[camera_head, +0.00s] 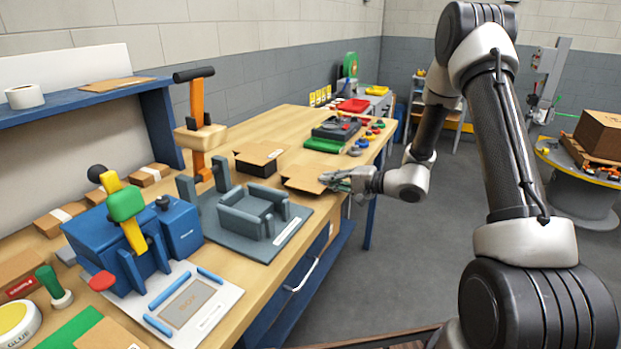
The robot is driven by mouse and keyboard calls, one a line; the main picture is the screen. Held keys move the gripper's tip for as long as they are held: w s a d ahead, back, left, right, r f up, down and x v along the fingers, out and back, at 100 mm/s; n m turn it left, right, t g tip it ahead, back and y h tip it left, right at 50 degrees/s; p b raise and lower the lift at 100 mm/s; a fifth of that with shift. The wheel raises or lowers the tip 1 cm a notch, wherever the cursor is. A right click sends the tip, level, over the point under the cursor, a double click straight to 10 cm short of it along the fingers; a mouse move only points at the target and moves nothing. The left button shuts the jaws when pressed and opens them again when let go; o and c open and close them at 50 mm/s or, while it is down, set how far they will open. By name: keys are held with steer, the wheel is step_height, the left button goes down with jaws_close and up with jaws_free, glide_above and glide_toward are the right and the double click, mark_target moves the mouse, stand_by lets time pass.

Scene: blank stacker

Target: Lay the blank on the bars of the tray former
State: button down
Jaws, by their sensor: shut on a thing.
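The blank (302,178) is a flat brown cardboard piece near the right edge of the workbench. My gripper (328,179) is shut on its right side, reaching in from the right. I cannot tell whether the blank touches the bench top. The tray former (250,212) is a grey fixture with raised rounded bars on a dark grey base plate, to the left of and nearer than the blank. An orange upright with a black handle (194,76) stands at its back left. No blank shows on its bars.
A brown cardboard stack or holder (259,153) stands just left of the blank. A blue lever machine (130,235) with a yellow-and-green lever is at the front left. A black device (336,128) and coloured round pieces are farther back. Bare bench top (285,118) shows behind.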

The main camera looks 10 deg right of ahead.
steer(key=shift+f, duration=0.1)
steer(key=shift+r, duration=2.55)
steer(key=shift+d, duration=0.15)
